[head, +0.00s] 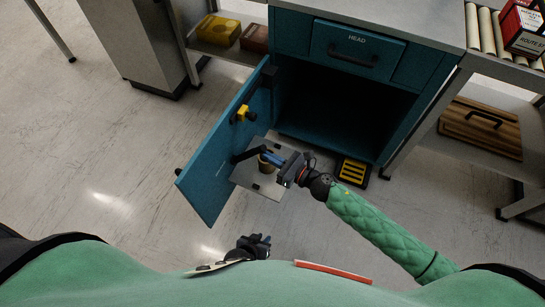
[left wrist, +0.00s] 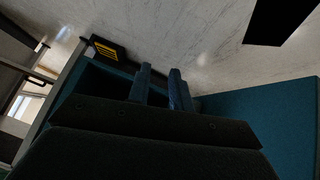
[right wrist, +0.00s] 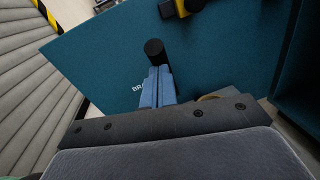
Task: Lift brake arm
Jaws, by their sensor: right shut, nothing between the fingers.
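A black arm with a rounded end (head: 243,155) stands out beside the open teal door (head: 215,165), low over a grey plate. I take it for the brake arm. In the right wrist view its round black end (right wrist: 154,48) is just beyond my fingertips, in front of partly hidden white lettering starting "BR". My right gripper (head: 265,157) is shut and empty, its blue fingers (right wrist: 157,77) together at that end; I cannot tell whether they touch it. My left gripper (head: 264,240) is low near my body, its fingers (left wrist: 160,75) apart with nothing between.
The teal cabinet (head: 292,50) has a closed drawer marked HEAD (head: 357,50) and a dark open interior. A yellow latch (head: 243,113) is on the door. A black and yellow floor piece (head: 352,172) lies right of my right gripper. The floor at left is clear.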

